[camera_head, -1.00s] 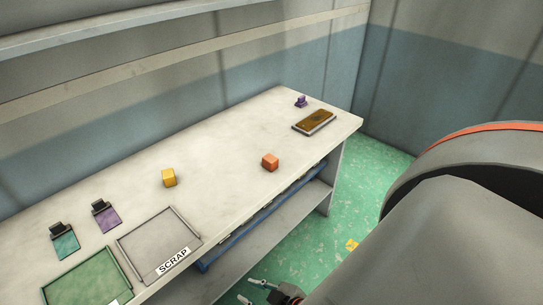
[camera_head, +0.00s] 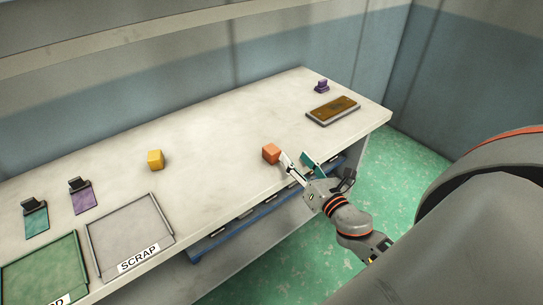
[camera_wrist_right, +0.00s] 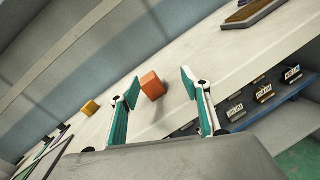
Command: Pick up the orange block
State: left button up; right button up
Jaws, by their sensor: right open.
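The orange block (camera_head: 271,153) sits on the white table (camera_head: 215,150) near its front edge, toward the right part. In the right wrist view the orange block (camera_wrist_right: 152,86) shows ahead, between the two fingers. My right gripper (camera_head: 297,160) is open and empty, just to the right of the block at the table edge. In the right wrist view my gripper (camera_wrist_right: 160,85) has its fingers spread wide. I cannot tell whether a finger touches the block. My left gripper is not in view.
A yellow block (camera_head: 156,159) sits left of the orange one. A brown-topped tray (camera_head: 333,110) and a small purple object (camera_head: 321,86) are at the far right. The scrap tray (camera_head: 130,237) and a green tray (camera_head: 45,270) are at the left. A blue shelf (camera_wrist_right: 265,100) lies below the table.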

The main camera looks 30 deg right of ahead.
aim_at(277, 154)
jog(key=n+y, duration=0.1)
jog(key=n, duration=0.1)
jog(key=a+f+n+y, duration=0.1)
jog(key=n, duration=0.1)
jog(key=w+n+y, duration=0.1)
jog(key=n, duration=0.1)
jog(key=shift+w+a+f, duration=0.1)
jog(key=shift+a+f, duration=0.05)
jog(key=shift+a, duration=0.25)
jog(key=shift+w+a, duration=0.15)
jog(key=shift+w, duration=0.05)
jog(key=shift+w+a+n+p, duration=0.1)
jog(key=shift+w+n+p, duration=0.3)
jog(key=shift+w, duration=0.85)
jog(key=w, duration=0.1)
jog(key=w+p, duration=0.1)
jog(key=w, duration=0.2)
jog(key=shift+a+r, duration=0.25)
jog(key=shift+w+f, duration=0.1)
jog(key=shift+w, duration=0.3)
jog(key=c, duration=1.3)
